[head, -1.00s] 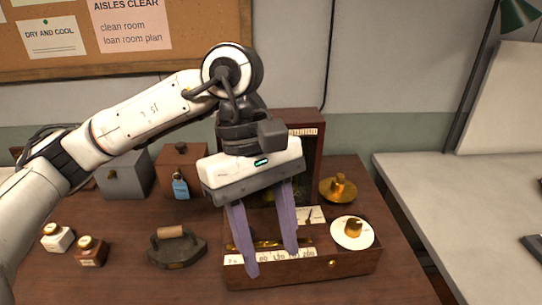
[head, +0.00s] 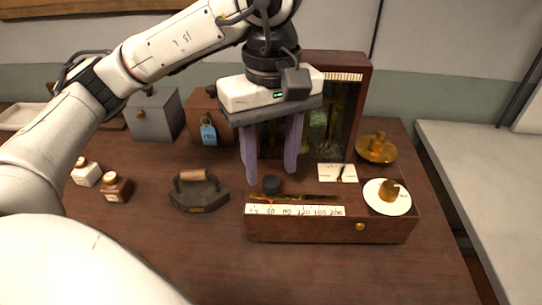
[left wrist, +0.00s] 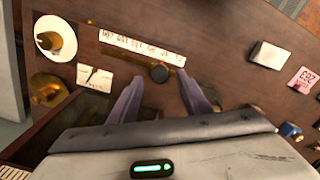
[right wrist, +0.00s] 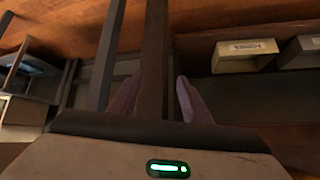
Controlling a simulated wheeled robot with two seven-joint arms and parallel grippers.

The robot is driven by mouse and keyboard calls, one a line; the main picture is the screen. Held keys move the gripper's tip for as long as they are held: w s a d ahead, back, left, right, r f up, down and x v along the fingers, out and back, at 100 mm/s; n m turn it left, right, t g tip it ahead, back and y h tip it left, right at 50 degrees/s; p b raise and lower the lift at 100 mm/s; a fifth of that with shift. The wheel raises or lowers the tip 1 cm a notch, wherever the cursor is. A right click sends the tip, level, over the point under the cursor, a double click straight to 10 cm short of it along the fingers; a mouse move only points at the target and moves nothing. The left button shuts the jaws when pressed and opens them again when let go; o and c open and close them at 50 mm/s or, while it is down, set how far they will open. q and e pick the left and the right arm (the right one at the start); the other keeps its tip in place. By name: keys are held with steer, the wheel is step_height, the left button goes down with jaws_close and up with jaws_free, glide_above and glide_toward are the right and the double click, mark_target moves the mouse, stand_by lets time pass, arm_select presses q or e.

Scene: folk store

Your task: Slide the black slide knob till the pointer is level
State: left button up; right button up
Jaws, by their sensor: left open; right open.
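The black slide knob (head: 271,184) stands at the left end of the brass rail (head: 310,198) on the wooden box (head: 300,229), behind the white number scale (head: 295,210). It also shows in the left wrist view (left wrist: 159,73). A small card with a dark pointer (head: 337,173) lies on the box; the pointer looks tilted. My left gripper (head: 272,180) is open and empty, its purple fingers above and behind the knob, apart from it. My right gripper (right wrist: 155,95) is open, with a dark upright bar between or beyond its fingers; it is outside the head view.
A brass knob on a white dial (head: 387,196) sits at the box's right. A glass-fronted case (head: 340,110) stands behind. A flat iron (head: 198,192), two small bottles (head: 115,187) and a brass dish (head: 376,149) are nearby. The table front is clear.

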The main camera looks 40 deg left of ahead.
mark_target(271, 180)
arm_select(q)
step_height(271, 180, down, 4)
steer(key=b, duration=0.3)
steer(key=shift+r, duration=0.1)
steer(key=c, duration=0.8)
steer(key=shift+o, duration=0.2)
